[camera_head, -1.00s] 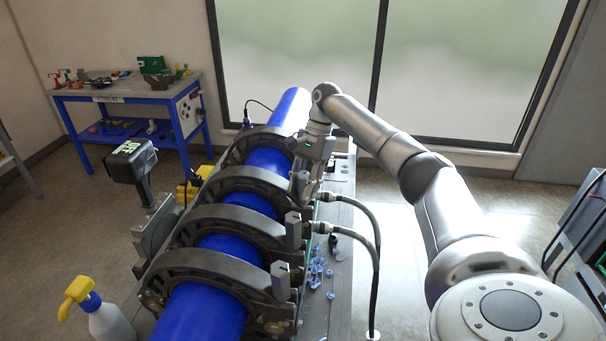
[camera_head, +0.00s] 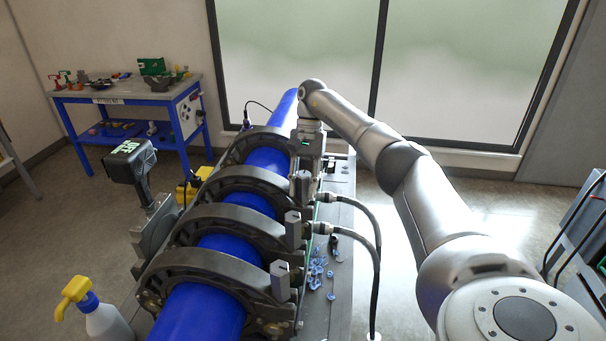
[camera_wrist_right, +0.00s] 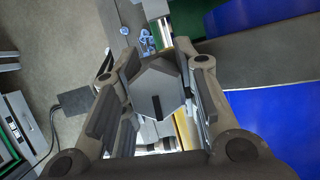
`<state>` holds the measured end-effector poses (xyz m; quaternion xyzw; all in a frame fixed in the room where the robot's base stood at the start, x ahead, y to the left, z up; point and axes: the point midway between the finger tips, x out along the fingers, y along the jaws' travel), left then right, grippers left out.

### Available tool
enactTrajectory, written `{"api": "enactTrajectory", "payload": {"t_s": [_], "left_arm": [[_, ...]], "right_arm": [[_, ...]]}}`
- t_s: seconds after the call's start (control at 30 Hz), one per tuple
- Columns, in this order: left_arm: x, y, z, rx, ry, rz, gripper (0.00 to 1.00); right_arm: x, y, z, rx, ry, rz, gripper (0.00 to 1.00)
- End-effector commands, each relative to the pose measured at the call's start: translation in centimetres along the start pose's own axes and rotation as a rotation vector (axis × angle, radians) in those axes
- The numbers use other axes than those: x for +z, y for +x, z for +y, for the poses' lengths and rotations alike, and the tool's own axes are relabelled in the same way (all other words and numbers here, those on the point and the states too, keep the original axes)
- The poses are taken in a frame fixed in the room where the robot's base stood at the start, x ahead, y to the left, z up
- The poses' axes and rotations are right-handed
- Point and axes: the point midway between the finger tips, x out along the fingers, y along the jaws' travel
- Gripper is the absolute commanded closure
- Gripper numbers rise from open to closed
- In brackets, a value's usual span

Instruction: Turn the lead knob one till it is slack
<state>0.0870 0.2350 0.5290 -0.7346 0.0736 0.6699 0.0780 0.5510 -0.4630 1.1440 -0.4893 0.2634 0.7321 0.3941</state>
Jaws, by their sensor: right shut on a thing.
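The lead knob is a dark grey, blocky knob with a slot in its face. It shows between the fingers in the right wrist view (camera_wrist_right: 160,80). My right gripper (camera_wrist_right: 152,92) is shut on it, a finger on either side. In the head view my right gripper (camera_head: 308,158) is at the farthest clamp ring (camera_head: 250,142), on the right side of the blue pipe (camera_head: 212,300), and hides this knob there. My left gripper is not in view.
Nearer clamps carry similar upright knobs (camera_head: 292,229) along the right side. Black hoses (camera_head: 375,235) curve beside them, and blue shavings (camera_head: 316,272) lie on the cart. A spray bottle (camera_head: 103,322) stands at the lower left. A blue workbench (camera_head: 130,96) stands behind.

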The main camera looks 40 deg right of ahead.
Motion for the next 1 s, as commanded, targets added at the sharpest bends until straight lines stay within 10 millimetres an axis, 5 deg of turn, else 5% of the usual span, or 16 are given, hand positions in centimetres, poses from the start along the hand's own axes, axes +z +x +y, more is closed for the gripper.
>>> {"api": "enactTrajectory", "payload": {"t_s": [1.0], "left_arm": [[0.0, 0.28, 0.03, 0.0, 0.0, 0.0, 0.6]], "right_arm": [[-0.01, 0.12, 0.02, 0.132, -0.316, -0.001, 0.95]]}}
